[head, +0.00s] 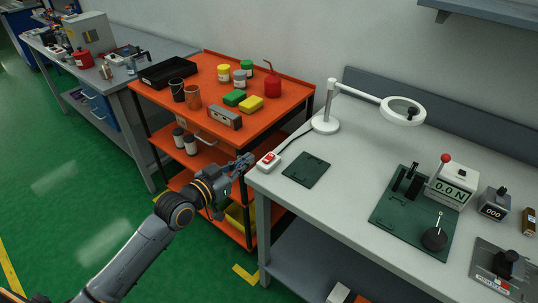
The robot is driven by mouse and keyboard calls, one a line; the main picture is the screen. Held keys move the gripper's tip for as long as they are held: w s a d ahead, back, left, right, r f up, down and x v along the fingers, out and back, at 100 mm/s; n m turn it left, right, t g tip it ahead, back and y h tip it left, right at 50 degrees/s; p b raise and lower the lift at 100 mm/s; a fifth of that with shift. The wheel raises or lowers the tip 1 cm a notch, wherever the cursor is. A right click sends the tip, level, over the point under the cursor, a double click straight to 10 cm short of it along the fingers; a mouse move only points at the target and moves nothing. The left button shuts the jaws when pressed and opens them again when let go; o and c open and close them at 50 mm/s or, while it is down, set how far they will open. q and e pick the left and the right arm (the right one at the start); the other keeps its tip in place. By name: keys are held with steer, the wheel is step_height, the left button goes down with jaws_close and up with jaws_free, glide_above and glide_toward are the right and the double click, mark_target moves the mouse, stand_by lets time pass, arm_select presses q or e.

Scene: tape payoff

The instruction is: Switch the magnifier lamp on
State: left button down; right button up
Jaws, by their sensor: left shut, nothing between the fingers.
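The white magnifier lamp (327,122) stands at the back left of the grey bench, its ring head (402,110) held out to the right on an arm. A dark cord runs from its base to a small white switch box with a red rocker (267,161) at the bench's left front corner. My left gripper (247,161) is shut and empty just left of the switch box, near its height. I cannot tell whether it touches the box. Whether the lamp is lit is not clear. My right gripper is not in view.
A dark green mat (306,171) lies right of the switch. A green plate (384,217) with a lever, a force gauge (454,184) and a counter (494,204) stand further right. An orange cart (222,143) with cans and sponges stands close behind my left arm.

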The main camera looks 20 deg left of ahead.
arm_select(q)
steer(key=p, duration=0.1)
glide_above(269, 160)
steer(key=shift+s+a+f, duration=0.15)
steer(key=shift+s+f, duration=0.2)
steer(key=shift+w+f, duration=0.15)
steer(key=shift+f, duration=0.95)
steer(key=shift+w+f, duration=0.15)
steer(key=shift+f, duration=0.9)
